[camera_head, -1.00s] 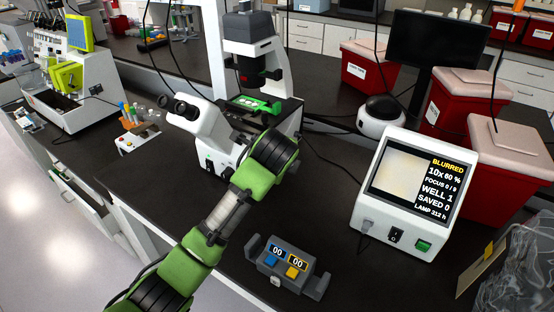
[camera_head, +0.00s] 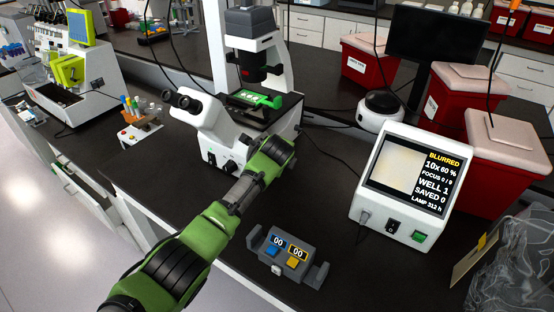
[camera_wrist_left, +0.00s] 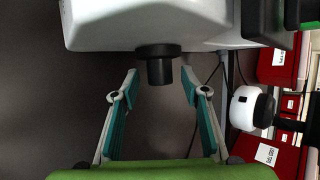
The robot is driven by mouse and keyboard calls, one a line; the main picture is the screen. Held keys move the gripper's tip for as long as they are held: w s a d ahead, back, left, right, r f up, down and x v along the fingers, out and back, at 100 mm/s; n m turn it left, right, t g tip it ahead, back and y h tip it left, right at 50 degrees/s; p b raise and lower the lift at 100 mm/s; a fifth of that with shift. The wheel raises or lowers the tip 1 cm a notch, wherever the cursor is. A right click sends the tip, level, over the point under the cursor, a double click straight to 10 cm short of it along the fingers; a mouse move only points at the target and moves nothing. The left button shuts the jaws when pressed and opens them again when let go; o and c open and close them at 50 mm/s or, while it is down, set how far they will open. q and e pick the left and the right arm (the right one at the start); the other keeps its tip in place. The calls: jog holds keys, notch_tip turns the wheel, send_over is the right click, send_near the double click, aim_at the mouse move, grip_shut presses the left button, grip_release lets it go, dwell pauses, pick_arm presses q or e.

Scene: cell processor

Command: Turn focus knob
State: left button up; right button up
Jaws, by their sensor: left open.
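The white microscope (camera_head: 207,118) stands on the dark bench with a green plate holder (camera_head: 255,99) on its stage. In the left wrist view, a black focus knob (camera_wrist_left: 159,66) sticks out from the white microscope body (camera_wrist_left: 150,22). My left gripper (camera_wrist_left: 160,86) is open, its two teal-padded fingers on either side of the knob's end, with gaps and no visible contact. In the head view my green left arm reaches from the lower left to the microscope's right side and hides its gripper. My right gripper is not in view.
A white display unit (camera_head: 357,209) reads BLURRED, 10x 60 %, FOCUS 0 / 9, WELL 1, SAVED 0. A grey two-button counter (camera_head: 316,274) lies in front. Red bins (camera_head: 487,170) stand at the right. A tube rack (camera_head: 140,130) stands left of the microscope.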

pick_arm(q)
jog(key=shift+w+f, duration=0.35)
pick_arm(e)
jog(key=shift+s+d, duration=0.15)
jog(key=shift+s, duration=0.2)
pick_arm(q)
jog(key=c, duration=1.1)
jog(key=shift+f, duration=0.1)
